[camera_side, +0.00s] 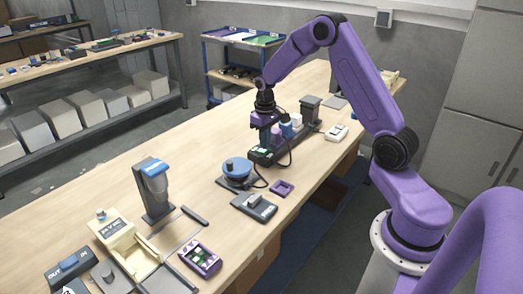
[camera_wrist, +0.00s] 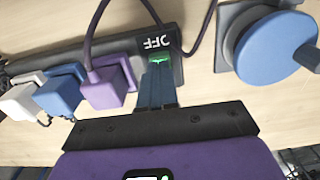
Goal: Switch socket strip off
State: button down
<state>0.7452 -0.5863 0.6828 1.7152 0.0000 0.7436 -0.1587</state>
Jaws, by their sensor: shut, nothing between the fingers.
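The black socket strip (camera_side: 290,148) lies along the table in the side view, below my gripper (camera_side: 265,137). In the wrist view the strip (camera_wrist: 128,45) crosses the upper left. Near its end is a green-lit switch (camera_wrist: 160,59), with an upside-down OFF label (camera_wrist: 157,42) beside it. My gripper's blue fingers (camera_wrist: 157,68) are closed together and empty, with their tips right at the switch. They hide part of it, and I cannot tell whether they touch it. A white plug (camera_wrist: 24,101), a blue plug (camera_wrist: 58,94) and a purple plug (camera_wrist: 108,88) sit in the strip.
A blue round knob device (camera_wrist: 272,45) stands right of the strip in the wrist view. Cables run from the strip. Bare table lies left of the strip.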

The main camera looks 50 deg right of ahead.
aim_at(265, 151)
jog(key=shift+f, duration=0.95)
dwell(0.7)
jog(key=shift+r, duration=3.55)
